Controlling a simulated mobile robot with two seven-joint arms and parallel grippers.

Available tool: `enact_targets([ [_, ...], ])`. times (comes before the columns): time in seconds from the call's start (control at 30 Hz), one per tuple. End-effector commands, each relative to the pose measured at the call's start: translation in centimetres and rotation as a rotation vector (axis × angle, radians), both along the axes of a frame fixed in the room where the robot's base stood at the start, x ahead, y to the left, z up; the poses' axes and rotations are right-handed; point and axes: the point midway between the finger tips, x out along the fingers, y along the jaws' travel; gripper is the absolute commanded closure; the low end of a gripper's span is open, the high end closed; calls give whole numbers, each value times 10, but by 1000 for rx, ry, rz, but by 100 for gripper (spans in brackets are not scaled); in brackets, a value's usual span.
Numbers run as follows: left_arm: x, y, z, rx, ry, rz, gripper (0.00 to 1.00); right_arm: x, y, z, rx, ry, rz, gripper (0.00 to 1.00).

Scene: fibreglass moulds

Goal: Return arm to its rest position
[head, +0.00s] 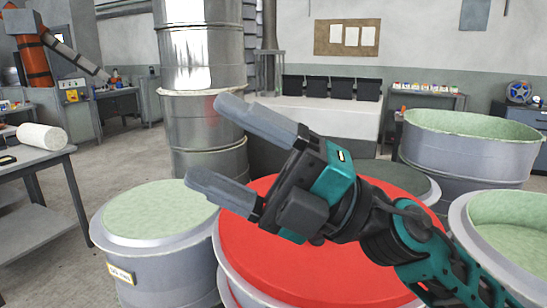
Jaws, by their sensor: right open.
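My right gripper (222,151) reaches in from the lower right on a teal and black arm. Its two grey fingers are spread apart and point to the upper left. Nothing is between them. It appears in front of the red-topped round mould (300,265) and the metal column behind. My left gripper does not show.
A mould with a pale green top (160,212) stands at the left. More green-lined moulds (470,125) (515,225) stand at the right. A tall shiny metal cylinder (200,60) rises behind. A grey table (35,155) bears a white roll (42,136). Open floor lies left of centre.

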Motion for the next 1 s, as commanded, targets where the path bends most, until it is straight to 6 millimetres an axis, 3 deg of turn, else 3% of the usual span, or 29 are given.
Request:
enact_targets([
  [0.13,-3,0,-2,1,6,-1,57,44,-45,-6,298,331,-189,21],
  [0.23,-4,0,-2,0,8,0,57,75,-83,-34,450,573,-348,21],
  [0.33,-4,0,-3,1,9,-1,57,98,-122,-83,559,829,-521,21],
  [0.47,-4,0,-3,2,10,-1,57,104,-169,-169,631,1179,-758,21],
  [0.57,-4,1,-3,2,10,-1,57,87,-197,-239,635,1440,-929,21],
  [0.7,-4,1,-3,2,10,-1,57,39,-224,-321,582,1770,-1132,21],
  [0.8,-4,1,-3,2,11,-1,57,2,-233,-360,523,1949,-1231,21],
  [1.0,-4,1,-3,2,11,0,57,-65,-243,-408,402,2217,-1364,21],
])
